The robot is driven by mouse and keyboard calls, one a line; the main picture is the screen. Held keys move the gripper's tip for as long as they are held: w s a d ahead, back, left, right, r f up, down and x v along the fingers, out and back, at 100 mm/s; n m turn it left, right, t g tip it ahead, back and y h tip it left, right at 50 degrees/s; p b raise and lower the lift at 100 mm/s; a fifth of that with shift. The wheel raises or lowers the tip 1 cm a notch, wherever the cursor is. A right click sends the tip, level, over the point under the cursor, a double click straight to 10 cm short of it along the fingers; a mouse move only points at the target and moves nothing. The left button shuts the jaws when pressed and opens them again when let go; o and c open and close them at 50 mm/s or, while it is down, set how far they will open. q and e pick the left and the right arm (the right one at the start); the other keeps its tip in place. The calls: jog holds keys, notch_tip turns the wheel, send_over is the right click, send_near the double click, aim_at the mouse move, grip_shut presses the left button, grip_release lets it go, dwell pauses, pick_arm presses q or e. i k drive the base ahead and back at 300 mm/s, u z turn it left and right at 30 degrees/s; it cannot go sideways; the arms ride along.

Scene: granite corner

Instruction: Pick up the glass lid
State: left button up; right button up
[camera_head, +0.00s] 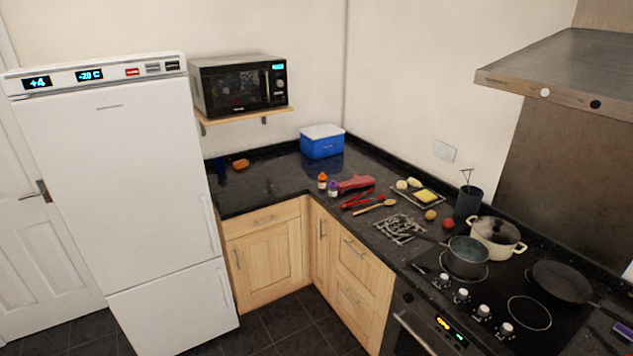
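A cream two-handled pot (486,244) stands at the back left of the black cooktop. A rounded, pale lid (497,227) appears to sit on it; it is too small to be sure that it is glass. A grey saucepan (467,262) stands in front of the pot, with its dark handle pointing left. I cannot tell whether it is covered. Neither of my grippers is in view.
A black frying pan (562,282) lies on the cooktop (490,308). A metal trivet (399,228), a utensil holder (468,201) and a tray of food (418,197) crowd the counter. The range hood (560,68) overhangs the right. The dark floor (285,325) is clear.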

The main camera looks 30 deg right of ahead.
aim_at(401, 226)
jog(key=z, duration=0.3)
jog(key=i, duration=1.35)
jog(key=z, duration=1.65)
jog(key=i, duration=0.95)
jog(key=z, duration=1)
